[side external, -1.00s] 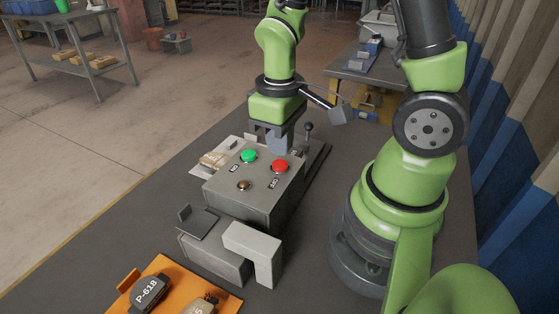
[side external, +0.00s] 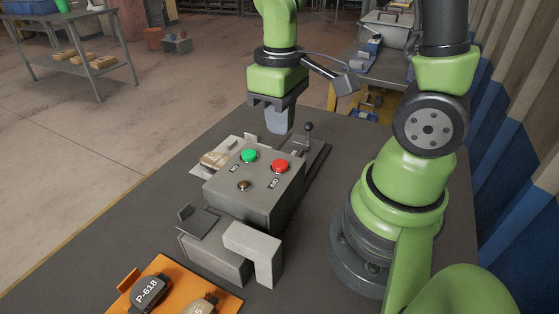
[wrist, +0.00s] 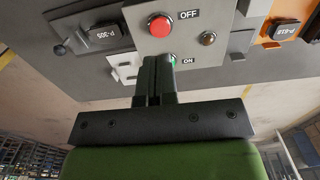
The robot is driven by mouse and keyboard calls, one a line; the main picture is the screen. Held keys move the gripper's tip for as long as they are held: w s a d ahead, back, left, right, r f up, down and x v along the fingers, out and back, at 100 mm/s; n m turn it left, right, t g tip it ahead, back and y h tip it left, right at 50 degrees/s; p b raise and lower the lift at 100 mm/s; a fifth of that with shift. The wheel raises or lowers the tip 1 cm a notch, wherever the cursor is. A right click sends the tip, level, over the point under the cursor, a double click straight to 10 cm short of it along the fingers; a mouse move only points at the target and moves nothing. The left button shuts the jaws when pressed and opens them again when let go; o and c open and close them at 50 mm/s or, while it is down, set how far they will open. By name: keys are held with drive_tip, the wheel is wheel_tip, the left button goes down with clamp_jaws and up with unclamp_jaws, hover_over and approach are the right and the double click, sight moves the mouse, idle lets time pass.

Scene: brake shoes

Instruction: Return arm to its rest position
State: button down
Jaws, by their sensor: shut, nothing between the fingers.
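My gripper (side external: 279,121) is shut and empty, in the air above and behind the grey control box (side external: 240,205) in the side view. In the wrist view its closed fingers (wrist: 156,75) point toward the box and cover part of the green button. The box carries a green button (side external: 249,156), a red button (side external: 280,166) and a small brass-coloured button (side external: 244,186). The wrist view shows the red button (wrist: 159,26) beside the label OFF and the green one beside ON.
A lever (side external: 308,130) stands behind the box, near a dark part marked P-305 (wrist: 104,36). A grey block fixture (side external: 254,242) stands in front of the box. An orange tray (side external: 128,296) holds brake shoes, one marked P-618 (side external: 150,292). Space above the bench is free.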

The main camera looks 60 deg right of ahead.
drive_tip(key=shift+r, duration=0.1)
drive_tip(key=s+a+r+m+t+y, duration=0.1)
drive_tip(key=s+a+r+m+t, duration=0.1)
drive_tip(key=r, duration=0.4)
drive_tip(key=s+a+r+m+t+y, duration=0.1)
drive_tip(key=s+a+r+m+t, duration=0.1)
drive_tip(key=r+t, duration=0.3)
drive_tip(key=shift+s+a+r, duration=0.15)
drive_tip(key=shift+s+r, duration=0.6)
drive_tip(key=shift+r, duration=0.05)
